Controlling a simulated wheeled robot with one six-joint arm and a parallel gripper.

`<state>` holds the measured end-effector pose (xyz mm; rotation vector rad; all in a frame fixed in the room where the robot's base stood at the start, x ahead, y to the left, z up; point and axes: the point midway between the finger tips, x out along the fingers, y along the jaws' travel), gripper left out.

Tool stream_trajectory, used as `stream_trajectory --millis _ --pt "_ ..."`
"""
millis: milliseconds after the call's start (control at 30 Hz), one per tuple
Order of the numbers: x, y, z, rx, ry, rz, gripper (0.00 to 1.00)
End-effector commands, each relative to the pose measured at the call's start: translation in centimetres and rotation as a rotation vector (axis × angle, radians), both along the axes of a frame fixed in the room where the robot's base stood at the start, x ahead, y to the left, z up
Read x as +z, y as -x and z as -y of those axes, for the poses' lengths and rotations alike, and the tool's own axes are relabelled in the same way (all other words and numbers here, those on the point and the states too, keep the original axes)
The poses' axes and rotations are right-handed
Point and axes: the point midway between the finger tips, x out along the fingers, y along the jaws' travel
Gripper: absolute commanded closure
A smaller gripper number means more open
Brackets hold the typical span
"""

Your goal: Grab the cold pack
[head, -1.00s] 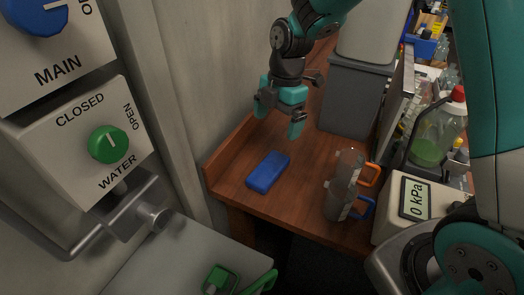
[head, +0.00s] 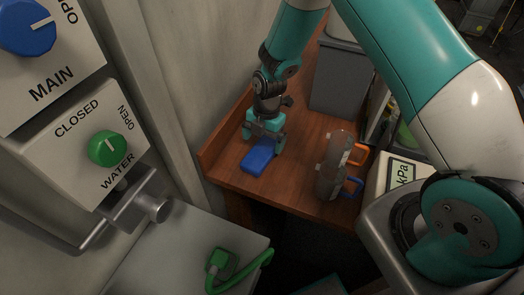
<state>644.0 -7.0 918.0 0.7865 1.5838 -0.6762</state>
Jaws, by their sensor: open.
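The cold pack (head: 257,159) is a blue flat block lying on the brown wooden bench (head: 284,192), near its left front corner. My gripper (head: 263,143) is teal and dark grey and points down over the far end of the cold pack. Its fingers are open, and the fingertips appear beside the pack's far end. I cannot tell whether they touch it. The far part of the pack is partly hidden by the gripper.
A grey bin (head: 340,82) stands behind. A pressure gauge box (head: 402,172) is at the right. The wall and the bench's raised left edge are close to the gripper.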

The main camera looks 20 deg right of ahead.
Motion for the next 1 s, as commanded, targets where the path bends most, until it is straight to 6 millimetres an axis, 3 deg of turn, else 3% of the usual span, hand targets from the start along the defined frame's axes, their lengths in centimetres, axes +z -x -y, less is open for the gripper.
stream_trajectory --millis 400,667,767,933,1000 --pt "-4.7 0.3 -0.5 0.0 0.0 -0.002 0.0" --pt "-5.1 0.2 -0.6 0.0 0.0 0.0 0.0" --pt "-5.1 0.2 -0.6 0.0 0.0 0.0 0.18" --pt "-5.0 0.2 -0.6 0.0 0.0 0.0 0.57" --pt "-5.0 0.2 -0.6 0.0 0.0 0.0 0.61"
